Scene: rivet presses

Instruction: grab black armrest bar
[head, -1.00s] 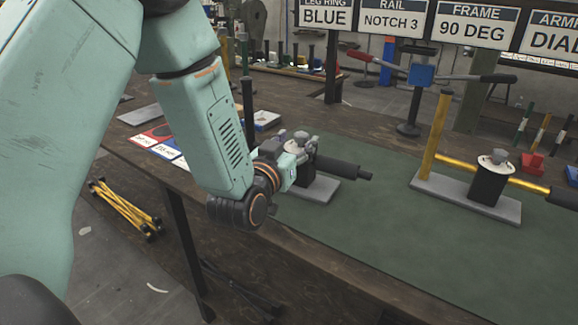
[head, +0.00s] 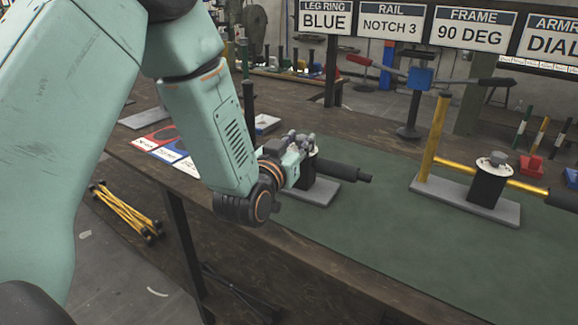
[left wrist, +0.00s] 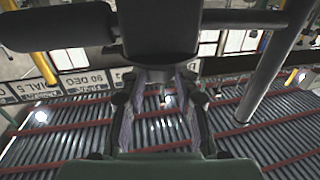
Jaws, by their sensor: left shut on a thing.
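The black armrest bar (head: 343,171) shows in the head view, reaching right from a black press block (head: 312,175) on a grey base plate (head: 320,194). My left gripper (head: 304,146) is shut at the top of this block and hides most of its cap. Its contact with the bar is hidden in the head view. In the left wrist view, the fingers (left wrist: 160,95) meet a wide black piece (left wrist: 158,30), and the thick dark bar also shows (left wrist: 55,27) to its left. My right gripper is not in view.
A second press (head: 487,183) with a yellow frame (head: 437,135) stands to the right on the green mat (head: 400,240). Coloured cards (head: 165,148) lie left of my forearm. Signs (head: 475,28) hang at the back. The mat's front is clear.

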